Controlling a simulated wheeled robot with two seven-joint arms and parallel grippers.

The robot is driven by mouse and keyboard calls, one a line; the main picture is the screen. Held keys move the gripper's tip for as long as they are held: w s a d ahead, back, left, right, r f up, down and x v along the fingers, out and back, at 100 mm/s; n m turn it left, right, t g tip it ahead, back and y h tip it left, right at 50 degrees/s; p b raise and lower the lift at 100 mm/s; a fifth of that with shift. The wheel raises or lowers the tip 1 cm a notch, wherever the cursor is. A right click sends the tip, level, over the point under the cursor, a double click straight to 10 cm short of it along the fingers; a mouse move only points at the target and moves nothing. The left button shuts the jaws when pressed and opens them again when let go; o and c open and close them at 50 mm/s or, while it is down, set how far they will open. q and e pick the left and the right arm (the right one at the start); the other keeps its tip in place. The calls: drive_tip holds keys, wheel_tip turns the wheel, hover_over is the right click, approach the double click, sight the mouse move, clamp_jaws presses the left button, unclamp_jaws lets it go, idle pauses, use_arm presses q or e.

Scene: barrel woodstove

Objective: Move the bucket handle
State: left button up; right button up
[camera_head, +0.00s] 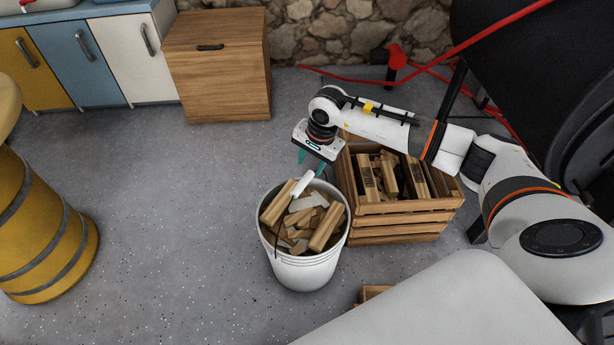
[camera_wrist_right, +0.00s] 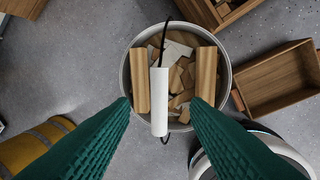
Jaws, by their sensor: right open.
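A white bucket (camera_head: 308,272) filled with wood pieces stands on the floor, left of the slatted crate. Its handle has a white grip (camera_head: 302,184) on a thin dark wire and stands up above the wood. In the right wrist view the white grip (camera_wrist_right: 159,101) crosses the bucket (camera_wrist_right: 226,62) between the fingers. My right gripper (camera_head: 310,166) is open with teal fingers, just above the handle. In the wrist view the right gripper (camera_wrist_right: 160,109) has its two green fingers apart on either side of the grip, with gaps visible. My left gripper is not in view.
A slatted wooden crate (camera_head: 405,222) with firewood stands close right of the bucket. An empty wooden box (camera_wrist_right: 278,82) shows in the wrist view. A wooden cabinet (camera_head: 217,75) and a yellow barrel (camera_head: 45,235) flank clear grey floor.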

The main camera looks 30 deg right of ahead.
sight(306, 178)
drive_tip(key=f, duration=0.4)
drive_tip(key=w+f+b, duration=0.1)
drive_tip(key=f, duration=0.1)
drive_tip(key=shift+w+a+f, duration=0.1)
drive_tip(key=shift+a+f, duration=0.15)
drive_tip(key=shift+a, duration=0.1)
clamp_jaws()
